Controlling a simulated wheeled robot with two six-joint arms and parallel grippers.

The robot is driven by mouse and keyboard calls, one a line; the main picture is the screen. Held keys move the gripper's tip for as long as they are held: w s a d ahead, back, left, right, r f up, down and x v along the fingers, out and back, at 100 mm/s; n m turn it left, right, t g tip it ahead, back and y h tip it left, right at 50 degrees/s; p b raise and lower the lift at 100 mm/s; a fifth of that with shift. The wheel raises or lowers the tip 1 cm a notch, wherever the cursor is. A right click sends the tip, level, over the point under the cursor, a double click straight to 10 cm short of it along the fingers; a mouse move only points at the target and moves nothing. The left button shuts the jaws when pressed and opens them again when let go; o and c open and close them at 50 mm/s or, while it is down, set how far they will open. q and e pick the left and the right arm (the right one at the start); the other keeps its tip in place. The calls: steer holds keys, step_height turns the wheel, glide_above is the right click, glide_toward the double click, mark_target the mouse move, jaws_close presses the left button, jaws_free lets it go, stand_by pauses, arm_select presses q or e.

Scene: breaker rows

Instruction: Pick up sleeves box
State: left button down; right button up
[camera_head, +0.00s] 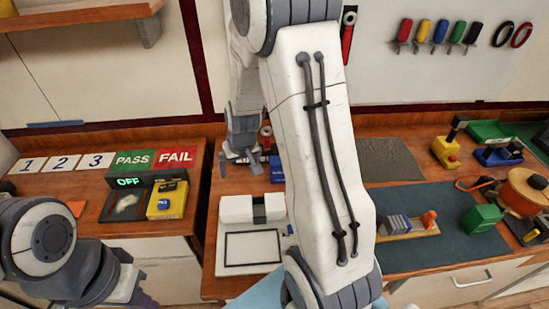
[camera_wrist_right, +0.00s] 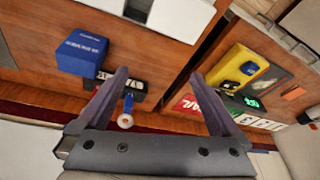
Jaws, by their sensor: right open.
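A blue box (camera_wrist_right: 82,53) with small lettering, which I cannot read for sure, stands on the wooden bench at the upper left of the right wrist view. I take it to be the sleeves box. In the head view only part of a blue box (camera_head: 277,169) shows, beside my right arm, which hides the rest. My right gripper (camera_wrist_right: 158,78) is open and empty, with the blue box left of its fingers and apart from them. It also shows in the head view (camera_head: 240,156) above the back of the bench. My left gripper (camera_head: 138,291) is partly in view at lower left; its jaws are unclear.
A dark box (camera_wrist_right: 122,84) stands close to the blue box. A white device (camera_head: 252,246) sits in front on the bench. A yellow block (camera_head: 166,200) and the PASS and FAIL signs (camera_head: 176,157) are on the left bench. A gap separates the benches.

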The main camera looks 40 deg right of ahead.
steer(key=d+f+m, duration=0.1)
steer(key=d+f, duration=0.1)
steer(key=d, duration=0.3)
steer(key=d+f+m+h+p, duration=0.1)
steer(key=d+f, duration=0.2)
steer(key=d, duration=0.2)
steer(key=w+d+f+m, duration=0.1)
steer(key=d+f, duration=0.1)
steer(key=d, duration=0.4)
steer(key=shift+f+m+h+p, duration=0.3)
steer(key=shift+f+h+p, duration=0.05)
steer(key=shift+h+p, duration=0.05)
steer(key=shift+d+f, duration=0.1)
steer(key=shift+f, duration=0.35)
steer(key=shift+w+f+p, duration=0.3)
steer(key=shift+f+p, duration=0.2)
steer(key=shift+p, duration=0.15)
steer(key=p+x, duration=0.1)
steer(key=x, duration=0.2)
steer(key=shift+w+d+f+p, duration=0.15)
steer(key=shift+w+f+p, duration=0.15)
steer(key=shift+f, duration=0.2)
steer(key=c, duration=1.2)
steer(key=shift+c, duration=0.7)
steer(key=shift+r, duration=0.1)
